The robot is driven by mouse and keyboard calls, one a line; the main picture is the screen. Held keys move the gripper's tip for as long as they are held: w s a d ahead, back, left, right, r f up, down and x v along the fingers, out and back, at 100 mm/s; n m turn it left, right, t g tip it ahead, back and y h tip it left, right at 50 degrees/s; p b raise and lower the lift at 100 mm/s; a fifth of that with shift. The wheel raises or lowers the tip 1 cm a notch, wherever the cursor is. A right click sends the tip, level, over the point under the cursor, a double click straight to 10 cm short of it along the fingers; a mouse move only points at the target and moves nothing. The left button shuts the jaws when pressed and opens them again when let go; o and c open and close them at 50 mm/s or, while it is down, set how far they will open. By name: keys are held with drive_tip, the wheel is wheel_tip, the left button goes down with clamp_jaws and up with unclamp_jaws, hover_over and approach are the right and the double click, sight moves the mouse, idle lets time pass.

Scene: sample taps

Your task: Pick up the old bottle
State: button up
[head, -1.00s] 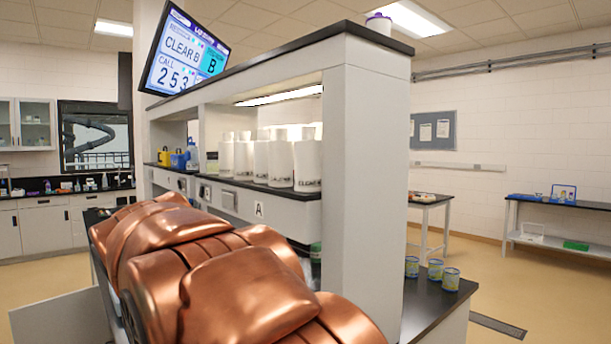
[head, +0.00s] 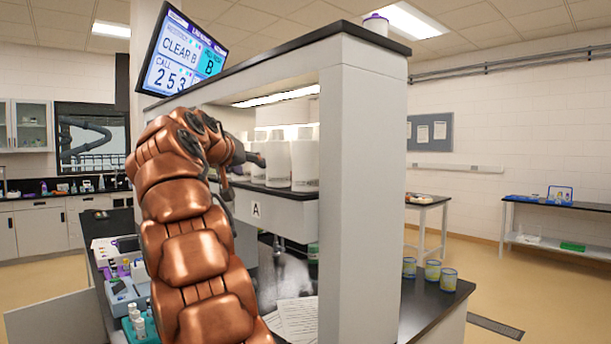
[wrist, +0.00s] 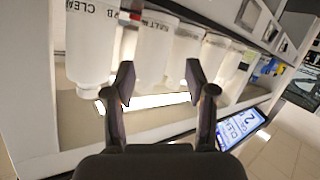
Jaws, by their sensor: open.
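Several white bottles stand in a row on the upper shelf. In the head view the nearest bottle (head: 305,165) and the one beside it (head: 277,163) show clearly, while my arm hides the far ones. I cannot tell which is the old bottle. In the wrist view, tilted, a bottle with dark lettering (wrist: 152,45) lies between and beyond my open, empty fingers, and a larger lettered bottle (wrist: 92,50) is to their left. My gripper (wrist: 159,82) is in front of the row; its fingertips are hard to make out in the head view.
The shelf front (head: 285,212) carries a label A. A tall white end panel (head: 360,190) stands right of the bottles. Below are a tap (head: 279,247), papers (head: 297,318) and several small jars (head: 432,270). A screen (head: 183,55) hangs above, left.

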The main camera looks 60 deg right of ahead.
sight(302, 130)
drive_tip(key=s+d+r+m+g+h, duration=0.1)
drive_tip(key=s+d+r+m, duration=0.1)
drive_tip(key=r, duration=0.1)
drive_tip(key=s+d+r+m+h, duration=0.1)
drive_tip(key=s+d+r+m, duration=0.1)
drive_tip(key=s, duration=0.1)
drive_tip(key=s+d+r+m+g+h, duration=0.1)
drive_tip(key=s+d+r, duration=0.1)
drive_tip(key=d+r, duration=0.1)
drive_tip(key=shift+s+r+m+g+h, duration=0.3)
drive_tip(key=shift+m+h, duration=0.1)
drive_tip(key=shift+d+r+p, duration=0.2)
drive_tip(key=shift+d+p, duration=0.55)
drive_tip(key=shift+d, duration=0.8)
drive_tip(key=d, duration=0.1)
drive_tip(key=d+p, duration=0.1)
drive_tip(key=d, duration=0.1)
drive_tip(key=d+p, duration=0.1)
drive_tip(key=shift+w+d+f, duration=0.1)
drive_tip(key=shift+w+d, duration=0.15)
clamp_jaws()
drive_tip(key=shift+a, duration=0.1)
